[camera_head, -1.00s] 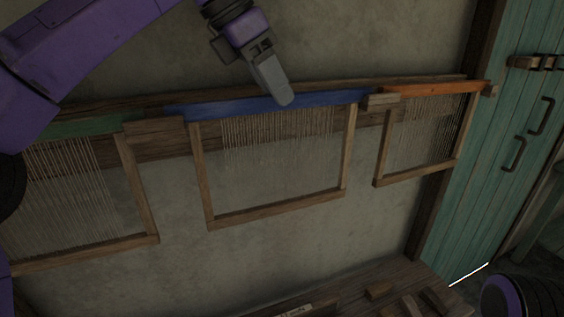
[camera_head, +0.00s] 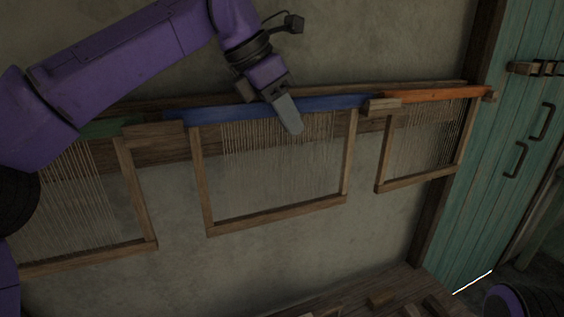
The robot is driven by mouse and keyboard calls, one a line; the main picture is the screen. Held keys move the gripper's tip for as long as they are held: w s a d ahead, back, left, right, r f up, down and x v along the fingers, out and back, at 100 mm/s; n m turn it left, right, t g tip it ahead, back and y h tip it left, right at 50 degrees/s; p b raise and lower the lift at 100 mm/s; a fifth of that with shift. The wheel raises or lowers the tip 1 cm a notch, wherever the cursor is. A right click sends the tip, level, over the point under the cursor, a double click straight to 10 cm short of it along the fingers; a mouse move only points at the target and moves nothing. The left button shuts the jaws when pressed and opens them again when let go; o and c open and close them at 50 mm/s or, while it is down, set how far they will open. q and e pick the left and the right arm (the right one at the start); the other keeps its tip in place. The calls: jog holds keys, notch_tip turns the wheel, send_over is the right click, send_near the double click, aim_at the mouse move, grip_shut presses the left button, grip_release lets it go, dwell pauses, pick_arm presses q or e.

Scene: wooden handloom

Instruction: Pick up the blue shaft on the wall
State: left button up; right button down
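The blue shaft (camera_head: 334,103) is the blue top bar of the middle frame on the wall, with pale strings hanging under it inside a wooden frame. My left gripper (camera_head: 291,122) is in front of the blue bar, pointing down and a little right. Its fingers overlap the bar and the upper strings in the picture. I cannot tell whether it touches the bar, and the gap between the fingers does not show. The part of the bar behind the gripper is hidden. My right gripper is out of view.
A green-topped frame (camera_head: 108,128) hangs to the left, partly behind my arm. An orange-topped frame (camera_head: 428,95) hangs to the right. A wooden block (camera_head: 383,106) sits between blue and orange bars. A teal door (camera_head: 515,120) is at right, and a wooden bench (camera_head: 345,297) below.

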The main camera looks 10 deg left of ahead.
aim_at(293, 98)
pick_arm(q)
grip_shut()
jog(key=shift+r, duration=0.1)
jog(key=shift+r, duration=0.3)
notch_tip(293, 98, up, 4)
jog(key=shift+f+p, duration=0.1)
jog(key=shift+p, duration=0.8)
jog(key=s+d+b, duration=0.6)
jog(key=s+d, duration=0.4)
jog(key=s, duration=0.5)
jog(key=shift+f, duration=0.35)
